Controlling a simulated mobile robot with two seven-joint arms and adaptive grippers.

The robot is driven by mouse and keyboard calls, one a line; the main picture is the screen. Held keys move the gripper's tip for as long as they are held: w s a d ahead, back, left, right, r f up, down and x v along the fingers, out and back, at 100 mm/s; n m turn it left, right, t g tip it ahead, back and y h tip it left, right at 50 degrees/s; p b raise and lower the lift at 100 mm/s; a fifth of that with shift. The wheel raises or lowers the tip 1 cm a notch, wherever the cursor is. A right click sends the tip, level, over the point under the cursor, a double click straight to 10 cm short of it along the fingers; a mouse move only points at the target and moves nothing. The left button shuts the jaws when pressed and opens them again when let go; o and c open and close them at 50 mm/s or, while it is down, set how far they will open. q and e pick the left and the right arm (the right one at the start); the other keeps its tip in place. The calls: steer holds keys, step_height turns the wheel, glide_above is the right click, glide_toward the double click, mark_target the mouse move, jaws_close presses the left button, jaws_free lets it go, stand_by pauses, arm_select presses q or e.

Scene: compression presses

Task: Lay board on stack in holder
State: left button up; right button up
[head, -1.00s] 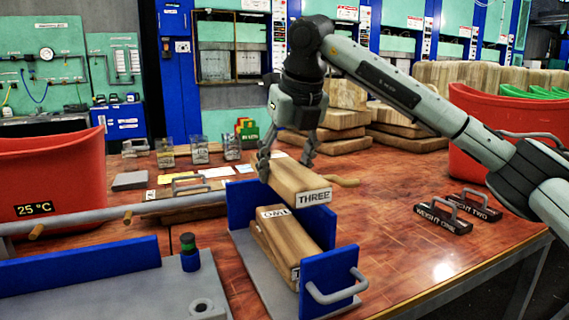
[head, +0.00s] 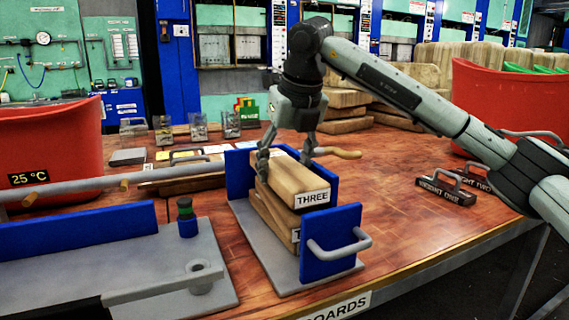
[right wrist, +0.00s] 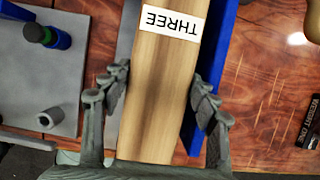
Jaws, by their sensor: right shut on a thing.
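The board labelled THREE (head: 296,180) lies lengthwise between the blue end walls of the holder (head: 332,240), directly over the stack of boards (head: 277,225). It looks to be on or very close to the stack; a small gap cannot be ruled out. My right gripper (head: 285,165) is shut on the board's sides near its far end. In the right wrist view the board (right wrist: 160,95) runs between my right gripper's two fingers (right wrist: 158,110). The lower boards' labels are mostly hidden. My left gripper is not in view.
Black weights (head: 445,190) lie to the right. Red tubs (head: 50,150) stand at the sides.

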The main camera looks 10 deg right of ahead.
steer(key=shift+d+f, duration=0.2)
stand_by(0.3)
steer(key=o, duration=1.4)
steer(key=shift+f, duration=0.1)
steer(key=shift+d, duration=0.1)
steer(key=v, duration=1.2)
steer(key=shift+w, duration=0.1)
